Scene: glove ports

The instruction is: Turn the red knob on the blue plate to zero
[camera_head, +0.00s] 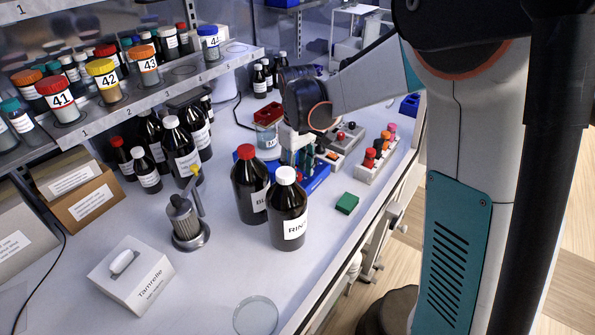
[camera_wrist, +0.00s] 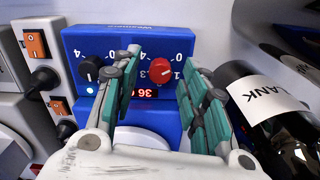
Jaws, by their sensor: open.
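The red knob (camera_wrist: 161,70) sits on the front panel of the blue plate (camera_wrist: 92,43), with a printed number scale around it. Part of the scale, with a 0, shows upside down at its upper right. I cannot tell which number the knob points to. My gripper (camera_wrist: 163,66) is open, with one teal-padded finger on each side of the knob. I cannot tell whether either finger touches it. A black knob (camera_wrist: 91,67) is on the same panel at left, and a lit red display lies below the red knob.
A red-capped dark bottle (camera_head: 250,190) and a white-capped dark bottle (camera_head: 288,215) stand close to the blue plate. A beaker (camera_head: 267,140) is just behind. A green block (camera_head: 347,203) lies at right. A grey device with orange switches (camera_wrist: 35,45) adjoins the plate.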

